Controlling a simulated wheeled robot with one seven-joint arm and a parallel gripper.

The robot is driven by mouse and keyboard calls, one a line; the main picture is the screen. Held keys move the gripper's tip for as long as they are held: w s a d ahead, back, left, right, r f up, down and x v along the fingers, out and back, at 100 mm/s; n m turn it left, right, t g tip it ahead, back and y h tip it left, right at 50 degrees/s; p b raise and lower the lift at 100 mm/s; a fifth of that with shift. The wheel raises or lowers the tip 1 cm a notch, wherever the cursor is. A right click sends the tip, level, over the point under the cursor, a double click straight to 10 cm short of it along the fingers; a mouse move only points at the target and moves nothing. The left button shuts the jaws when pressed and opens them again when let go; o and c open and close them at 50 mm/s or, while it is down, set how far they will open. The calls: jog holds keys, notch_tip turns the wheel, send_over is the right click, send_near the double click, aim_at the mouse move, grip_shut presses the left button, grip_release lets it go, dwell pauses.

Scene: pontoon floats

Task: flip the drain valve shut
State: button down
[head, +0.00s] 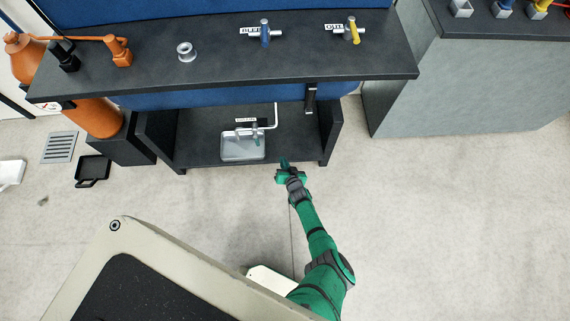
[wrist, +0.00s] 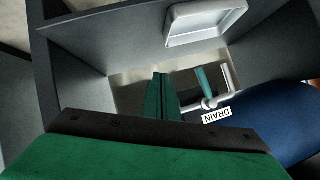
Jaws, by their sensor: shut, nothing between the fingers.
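The drain valve has a teal lever (wrist: 203,83), seen in the wrist view just right of my fingers, beside a pale pipe (wrist: 228,80). A white DRAIN label (wrist: 217,116) is next to it. In the head view the lever (head: 255,136) is small, above a clear tray (head: 243,150) on the low shelf. My green gripper (head: 284,163) is at the shelf's front edge, right of the tray. In the wrist view its fingers (wrist: 160,78) are together and empty, apart from the lever in the picture. The gap in depth is hard to judge.
A dark upper counter (head: 215,62) overhangs the shelf, carrying a blue-handled valve (head: 265,33) and a yellow-handled valve (head: 352,30). Dark side panels (head: 331,130) bound the shelf. An orange cylinder (head: 92,115) stands left. The floor in front is mostly clear.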

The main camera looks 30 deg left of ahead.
jog(key=shift+s+d, duration=0.45)
jog(key=shift+d, duration=0.15)
dwell(0.4)
jog(key=s+a+r+m+t+y, duration=0.2)
jog(key=a+r, duration=0.9)
jog(key=a, duration=0.1)
jog(key=s+a+r+m+t+y, duration=0.1)
jog(key=s+a+r+t+y, duration=0.1)
jog(key=a+r, duration=1.05)
notch_tip(320, 180, up, 8)
jog(key=s+m+t+h, duration=0.2)
jog(key=m+t, duration=0.1)
jog(key=s+d+r+m+h, duration=0.1)
jog(key=s+d+r+h, duration=0.15)
jog(key=s+d, duration=0.65)
jog(key=s+d+r+h, duration=0.1)
jog(key=s+d+h, duration=0.3)
jog(key=d, duration=0.9)
jog(key=s+d+r+m+h, duration=0.1)
jog(key=s+d+h, duration=0.2)
jog(key=s+d, duration=0.65)
jog(key=s+d+r+n, duration=0.2)
jog(key=d+r, duration=0.2)
jog(key=d, duration=0.3)
jog(key=s+d+r+n, duration=0.2)
jog(key=d+r, duration=0.2)
jog(key=d, duration=0.4)
jog(key=shift+n+h, duration=0.3)
jog(key=shift+h, duration=0.05)
